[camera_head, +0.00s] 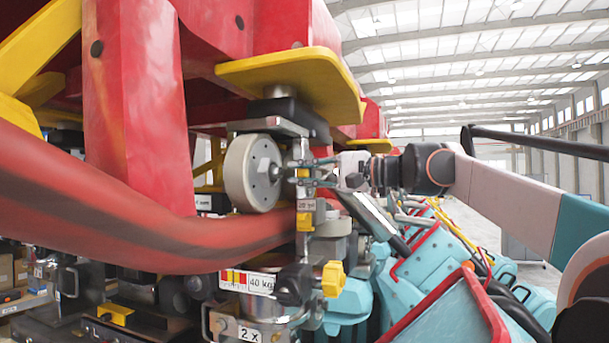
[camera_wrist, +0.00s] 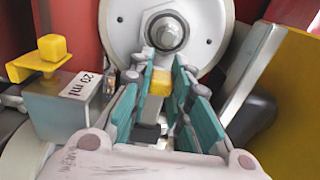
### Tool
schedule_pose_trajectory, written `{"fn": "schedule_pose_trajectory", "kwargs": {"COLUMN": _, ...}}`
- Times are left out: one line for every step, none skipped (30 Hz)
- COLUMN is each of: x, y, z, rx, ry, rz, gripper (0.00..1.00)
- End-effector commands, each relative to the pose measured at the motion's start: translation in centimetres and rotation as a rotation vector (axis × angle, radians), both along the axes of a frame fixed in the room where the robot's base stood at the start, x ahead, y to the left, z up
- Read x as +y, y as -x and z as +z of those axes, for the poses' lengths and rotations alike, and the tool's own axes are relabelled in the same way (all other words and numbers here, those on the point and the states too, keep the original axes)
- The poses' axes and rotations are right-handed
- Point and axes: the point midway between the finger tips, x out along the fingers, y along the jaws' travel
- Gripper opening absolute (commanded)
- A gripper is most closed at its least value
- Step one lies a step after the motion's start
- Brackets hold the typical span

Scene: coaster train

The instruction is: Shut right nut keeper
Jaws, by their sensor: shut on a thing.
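The wheel (camera_head: 253,172) is a pale grey disc with a hub nut, under the yellow bracket of the red train. In the wrist view, the wheel (camera_wrist: 168,30) and its nut (camera_wrist: 167,33) are straight ahead, just beyond my fingertips. A small yellow piece (camera_wrist: 160,82), which looks like the nut keeper, sits just below the nut. My gripper (camera_wrist: 165,70) has its teal pads on either side of this piece and is shut on it. In the head view, my gripper (camera_head: 316,172) reaches in from the right at the wheel's hub; the fingers partly hide the yellow piece (camera_head: 304,173).
A metal box labelled 20 ml with a yellow knob (camera_wrist: 50,55) is at left in the wrist view. A red rail (camera_head: 150,220) runs below the wheel. A 40 kg label (camera_head: 262,283) and yellow knob (camera_head: 333,278) are below. Teal crates (camera_head: 430,265) crowd the right.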

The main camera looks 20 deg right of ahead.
Motion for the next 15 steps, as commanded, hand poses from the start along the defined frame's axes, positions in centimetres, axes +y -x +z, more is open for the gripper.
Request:
{"fn": "schedule_pose_trajectory", "kwargs": {"x": 0.5, "y": 0.7, "z": -0.2, "rx": 0.001, "ry": 0.002, "rz": 0.002, "gripper": 0.00}}
{"fn": "schedule_pose_trajectory", "kwargs": {"x": 0.8, "y": 1.1, "z": -0.2, "rx": 0.002, "ry": 0.001, "rz": 0.002, "gripper": 0.00}}
{"fn": "schedule_pose_trajectory", "kwargs": {"x": 1.2, "y": 1.6, "z": -0.2, "rx": 0.002, "ry": 0.001, "rz": 0.002, "gripper": 0.00}}
{"fn": "schedule_pose_trajectory", "kwargs": {"x": 1.4, "y": 2.0, "z": -0.2, "rx": 0.002, "ry": 0.001, "rz": 0.002, "gripper": 0.00}}
{"fn": "schedule_pose_trajectory", "kwargs": {"x": 1.7, "y": 2.4, "z": -0.2, "rx": 0.002, "ry": 0.001, "rz": 0.002, "gripper": 0.00}}
{"fn": "schedule_pose_trajectory", "kwargs": {"x": 2.1, "y": 2.9, "z": -0.2, "rx": 0.002, "ry": 0.001, "rz": 0.001, "gripper": 0.00}}
{"fn": "schedule_pose_trajectory", "kwargs": {"x": 2.3, "y": 3.2, "z": -0.2, "rx": 0.002, "ry": 0.001, "rz": 0.001, "gripper": 0.00}}
{"fn": "schedule_pose_trajectory", "kwargs": {"x": 2.6, "y": 3.5, "z": -0.2, "rx": 0.001, "ry": 0.002, "rz": 0.001, "gripper": 0.00}}
{"fn": "schedule_pose_trajectory", "kwargs": {"x": 2.8, "y": 3.9, "z": -0.2, "rx": 0.001, "ry": 0.002, "rz": 0.001, "gripper": 0.00}}
{"fn": "schedule_pose_trajectory", "kwargs": {"x": 3.0, "y": 4.1, "z": -0.2, "rx": 0.001, "ry": 0.002, "rz": 0.001, "gripper": 0.00}}
{"fn": "schedule_pose_trajectory", "kwargs": {"x": 3.1, "y": 4.3, "z": -0.2, "rx": 0.001, "ry": 0.002, "rz": 0.001, "gripper": 0.00}}
{"fn": "schedule_pose_trajectory", "kwargs": {"x": 3.3, "y": 4.5, "z": -0.2, "rx": 0.001, "ry": 0.002, "rz": 0.001, "gripper": 0.00}}
{"fn": "schedule_pose_trajectory", "kwargs": {"x": 3.3, "y": 4.6, "z": -0.2, "rx": 0.001, "ry": 0.002, "rz": 0.001, "gripper": 0.00}}
{"fn": "schedule_pose_trajectory", "kwargs": {"x": 3.4, "y": 4.7, "z": -0.2, "rx": 0.001, "ry": 0.002, "rz": 0.002, "gripper": 0.00}}
{"fn": "schedule_pose_trajectory", "kwargs": {"x": 3.4, "y": 4.7, "z": -0.2, "rx": 0.002, "ry": 0.002, "rz": 0.002, "gripper": 0.00}}
